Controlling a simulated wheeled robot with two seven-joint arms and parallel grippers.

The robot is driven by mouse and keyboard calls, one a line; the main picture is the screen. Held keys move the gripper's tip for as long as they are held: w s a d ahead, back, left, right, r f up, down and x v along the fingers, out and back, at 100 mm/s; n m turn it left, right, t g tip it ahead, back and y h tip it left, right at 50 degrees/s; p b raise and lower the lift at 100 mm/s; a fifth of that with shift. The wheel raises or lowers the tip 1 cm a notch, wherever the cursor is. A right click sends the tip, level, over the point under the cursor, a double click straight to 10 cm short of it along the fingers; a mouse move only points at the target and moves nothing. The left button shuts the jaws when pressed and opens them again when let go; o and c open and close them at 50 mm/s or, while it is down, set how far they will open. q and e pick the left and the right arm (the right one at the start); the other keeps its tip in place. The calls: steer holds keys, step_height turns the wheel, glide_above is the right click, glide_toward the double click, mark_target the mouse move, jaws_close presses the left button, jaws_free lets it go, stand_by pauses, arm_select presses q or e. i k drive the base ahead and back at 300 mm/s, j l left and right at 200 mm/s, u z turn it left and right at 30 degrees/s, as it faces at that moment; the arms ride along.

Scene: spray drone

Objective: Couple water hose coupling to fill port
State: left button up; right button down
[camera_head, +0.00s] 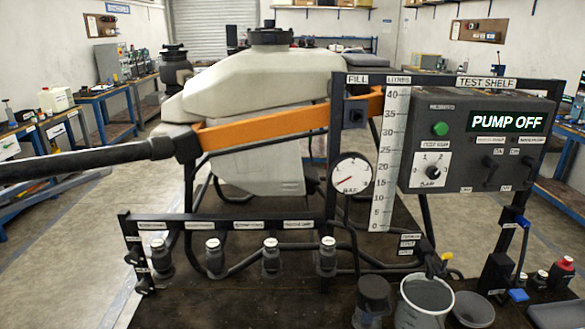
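A black frame post carries a FILL label (357,79), with a small dark square fitting (354,115) just below it. That fitting looks like the fill port, but its opening is too small to make out. I cannot tell for certain which part is the water hose coupling. Blue-ended fittings show at the right, one (522,222) on the stand's side and one (517,295) low on the bench. A black fitting with a yellow part (440,262) hangs above the grey cup. Neither of my grippers is in view.
The white drone tank (250,90) with an orange bar (262,126) fills the middle, and a dark tube (85,160) reaches left. A PUMP OFF panel (475,140), gauge (350,173) and level scale (391,158) stand right. Capped fittings (271,257), a grey cup (424,302) and bottles crowd the front.

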mark_target(521, 221)
steer(key=z, duration=1.35)
